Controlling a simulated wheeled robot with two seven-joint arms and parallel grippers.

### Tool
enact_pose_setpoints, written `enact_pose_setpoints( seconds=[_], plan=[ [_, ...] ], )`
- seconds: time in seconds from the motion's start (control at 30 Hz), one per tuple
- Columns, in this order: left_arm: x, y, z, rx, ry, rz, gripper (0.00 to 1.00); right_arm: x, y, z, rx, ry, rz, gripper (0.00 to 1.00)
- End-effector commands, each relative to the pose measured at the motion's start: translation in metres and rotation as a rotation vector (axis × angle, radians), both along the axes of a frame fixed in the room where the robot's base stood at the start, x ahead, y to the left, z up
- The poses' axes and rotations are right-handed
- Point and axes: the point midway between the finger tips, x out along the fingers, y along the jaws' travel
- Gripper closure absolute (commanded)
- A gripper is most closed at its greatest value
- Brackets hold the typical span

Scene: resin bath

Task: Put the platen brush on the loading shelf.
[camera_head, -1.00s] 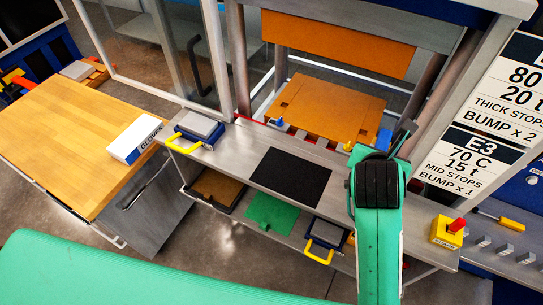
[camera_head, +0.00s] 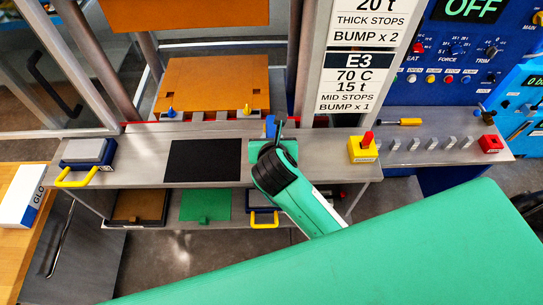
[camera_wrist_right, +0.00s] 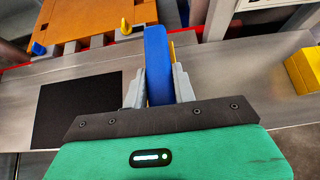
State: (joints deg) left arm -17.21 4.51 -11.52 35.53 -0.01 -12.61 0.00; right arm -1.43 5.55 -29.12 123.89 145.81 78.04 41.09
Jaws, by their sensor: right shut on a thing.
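The platen brush shows as a blue block (camera_wrist_right: 157,62) between the fingers of my right gripper (camera_wrist_right: 158,88) in the right wrist view. In the head view its blue end (camera_head: 270,126) shows just past my right gripper (camera_head: 277,134), which is shut on it. The brush's lower part and any bristles are hidden. The grey loading shelf (camera_head: 213,141) runs across the head view, and my right gripper is over its right part, right of the black mat (camera_head: 204,160). I cannot tell whether the brush touches the shelf. My left gripper is not in view.
A yellow box with a red button (camera_head: 363,150) stands right of the gripper. A grey-topped block with a yellow handle (camera_head: 86,152) sits at the shelf's left end. The orange platen (camera_head: 210,85) lies behind. A lower rack (camera_head: 180,222) holds plates. Shelf between handled block and mat is bare.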

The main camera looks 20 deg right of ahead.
Motion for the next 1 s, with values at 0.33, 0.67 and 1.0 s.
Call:
enact_pose_setpoints(
  seconds=[0.33, 0.67, 1.0],
  plan=[
    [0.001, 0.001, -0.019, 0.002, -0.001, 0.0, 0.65, 0.0, 0.0, -0.021, 0.001, 0.0, 0.001, 1.0],
    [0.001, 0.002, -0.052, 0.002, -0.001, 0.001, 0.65, 0.0, 0.0, -0.058, -0.001, -0.001, 0.001, 1.0],
    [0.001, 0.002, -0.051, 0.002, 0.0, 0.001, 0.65, 0.0, 0.0, -0.058, 0.001, 0.0, 0.0, 1.0]
  ],
)
